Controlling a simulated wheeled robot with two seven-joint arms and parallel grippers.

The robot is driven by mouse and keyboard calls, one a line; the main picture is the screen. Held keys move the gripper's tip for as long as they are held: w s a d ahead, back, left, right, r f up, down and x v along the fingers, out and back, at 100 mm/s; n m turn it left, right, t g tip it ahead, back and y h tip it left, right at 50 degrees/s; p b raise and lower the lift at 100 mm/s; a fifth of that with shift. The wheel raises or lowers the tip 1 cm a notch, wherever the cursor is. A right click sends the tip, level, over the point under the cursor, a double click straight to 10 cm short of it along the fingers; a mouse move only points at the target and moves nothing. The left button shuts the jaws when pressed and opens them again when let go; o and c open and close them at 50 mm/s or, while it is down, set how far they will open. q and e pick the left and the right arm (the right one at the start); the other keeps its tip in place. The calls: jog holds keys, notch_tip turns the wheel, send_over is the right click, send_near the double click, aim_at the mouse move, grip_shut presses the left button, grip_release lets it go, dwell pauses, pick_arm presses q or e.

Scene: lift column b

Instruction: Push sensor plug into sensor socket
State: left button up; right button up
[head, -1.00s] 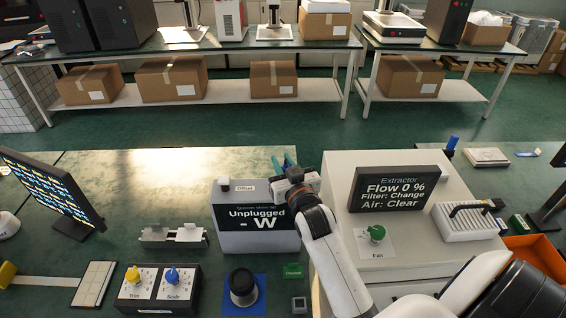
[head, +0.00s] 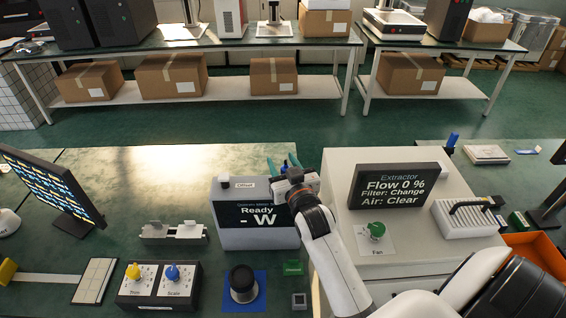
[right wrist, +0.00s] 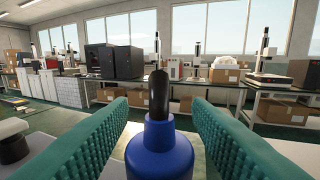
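The sensor plug (right wrist: 160,150) is a blue body with a black cable end, upright between my right fingers in the right wrist view. My right gripper (right wrist: 160,125) has teal fingers, open, one on each side of the plug with gaps visible. In the head view my right gripper (head: 284,164) is at the right end of the grey meter box (head: 255,239), whose screen reads "Ready - W". The plug's lower end and the sensor socket are hidden. My left gripper is out of view.
The white extractor box (head: 340,190) stands close to the right of my gripper. The bench behind the meter is mostly clear.

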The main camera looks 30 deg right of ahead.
jog(key=b+v, duration=0.2)
jog(key=v, duration=1)
jog(key=shift+b, duration=0.4)
jog(key=shift+s+f, duration=0.1)
